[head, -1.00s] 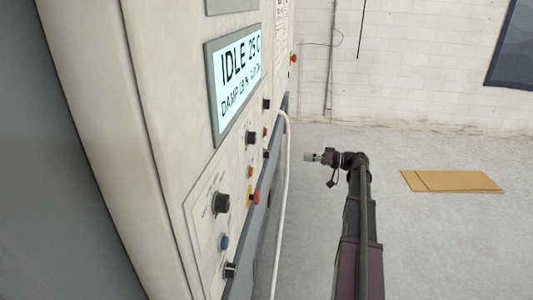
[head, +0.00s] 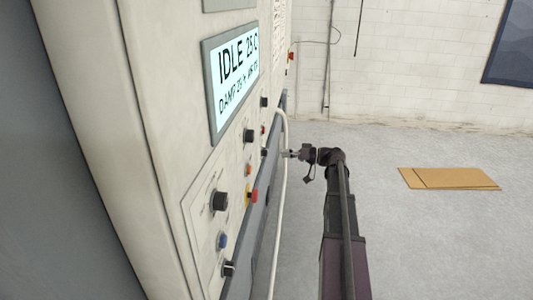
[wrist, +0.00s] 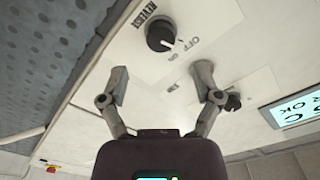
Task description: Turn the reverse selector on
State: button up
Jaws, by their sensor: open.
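The reverse selector (wrist: 160,38) is a round black knob on a pale panel, shown in the wrist view with a "REVERSE" label beside it and "OFF" and "ON" printed near it. A white mark on its face lies toward the printed words; I cannot tell exactly which one it points at. My gripper (wrist: 161,80) is open and empty, its two fingers spread below the knob in the picture and apart from it. In the head view my gripper (head: 288,154) is close to the machine's front, near the pale hose. Which head-view knob is the selector is unclear.
The machine's front carries a lit display (head: 236,80) reading "IDLE", several knobs and buttons, and a red-yellow stop button (head: 252,195). A pale hose (head: 281,210) runs down the front. Cardboard (head: 450,178) lies on the floor at right, with open floor around it.

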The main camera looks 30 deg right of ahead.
aim_at(264, 152)
jog(key=shift+x, duration=3.2)
jog(key=shift+c, duration=0.2)
